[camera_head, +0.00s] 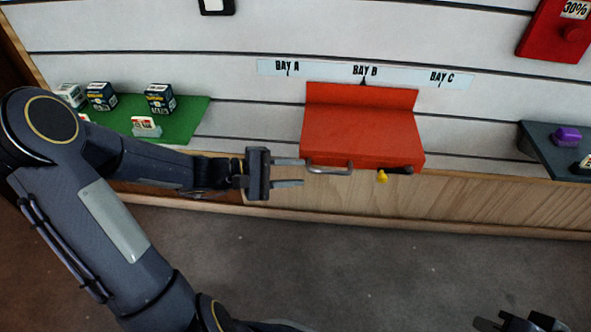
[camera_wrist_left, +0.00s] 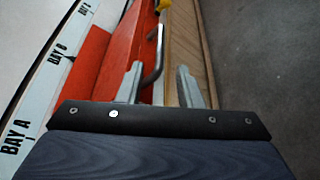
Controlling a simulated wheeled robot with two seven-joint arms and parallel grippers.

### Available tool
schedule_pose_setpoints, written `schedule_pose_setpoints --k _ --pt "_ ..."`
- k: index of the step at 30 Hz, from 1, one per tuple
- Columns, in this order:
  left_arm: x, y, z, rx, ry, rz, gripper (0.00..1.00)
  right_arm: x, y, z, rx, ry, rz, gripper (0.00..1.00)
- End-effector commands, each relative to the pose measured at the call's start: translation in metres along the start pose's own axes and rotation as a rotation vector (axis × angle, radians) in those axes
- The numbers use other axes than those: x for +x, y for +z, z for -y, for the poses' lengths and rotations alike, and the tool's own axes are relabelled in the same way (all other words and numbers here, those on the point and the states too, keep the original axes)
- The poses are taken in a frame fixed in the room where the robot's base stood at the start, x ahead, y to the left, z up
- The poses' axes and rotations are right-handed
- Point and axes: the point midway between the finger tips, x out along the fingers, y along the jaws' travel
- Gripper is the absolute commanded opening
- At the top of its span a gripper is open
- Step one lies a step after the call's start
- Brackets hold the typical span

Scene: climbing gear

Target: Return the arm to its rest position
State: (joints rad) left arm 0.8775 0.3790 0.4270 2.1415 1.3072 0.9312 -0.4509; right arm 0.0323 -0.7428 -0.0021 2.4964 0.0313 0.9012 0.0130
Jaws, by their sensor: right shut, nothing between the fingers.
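My left gripper (camera_head: 303,172) is open and empty in the head view, its two fingers pointing right towards the red box (camera_head: 360,135) under BAY B. It also shows open in the left wrist view (camera_wrist_left: 158,80), with a clear gap between its fingers. A curved metal handle (camera_head: 330,169) on the front of the red box lies just beyond the fingertips; I cannot tell whether the upper finger touches it. The handle also shows in the left wrist view (camera_wrist_left: 155,58). My right gripper (camera_head: 525,322) is at the bottom right edge, partly cut off, shut and empty.
A yellow knob (camera_head: 382,176) hangs at the red box's lower front edge. A green shelf (camera_head: 190,125) with several small boxes is at left, behind my left arm. A dark shelf (camera_head: 540,140) with a purple item (camera_head: 566,137) is at right. The floor (camera_head: 400,265) in front is clear.

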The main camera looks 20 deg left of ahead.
Motion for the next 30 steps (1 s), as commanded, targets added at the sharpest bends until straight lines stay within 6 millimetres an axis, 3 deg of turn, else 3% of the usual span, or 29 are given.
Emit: schedule_pose_setpoints --k 8,11,14,18,21,30 --pt "0.001 0.003 0.0 0.011 -0.01 0.003 0.33 0.0 0.0 0.0 0.0 0.0 0.0 0.0" --pt "0.001 0.021 0.003 0.074 -0.077 0.02 0.33 0.0 0.0 0.0 0.0 0.0 0.0 0.0" --pt "-0.003 0.055 0.013 0.211 -0.218 0.043 0.33 0.0 0.0 0.0 0.0 0.0 0.0 0.0" --pt "-0.027 0.106 0.037 0.474 -0.464 0.044 0.33 0.0 0.0 0.0 0.0 0.0 0.0 0.0" --pt "-0.051 0.128 0.052 0.645 -0.6 0.011 0.33 0.0 0.0 0.0 0.0 0.0 0.0 0.0" --pt "-0.105 0.148 0.073 0.973 -0.781 -0.125 0.33 0.0 0.0 0.0 0.0 0.0 0.0 0.0"
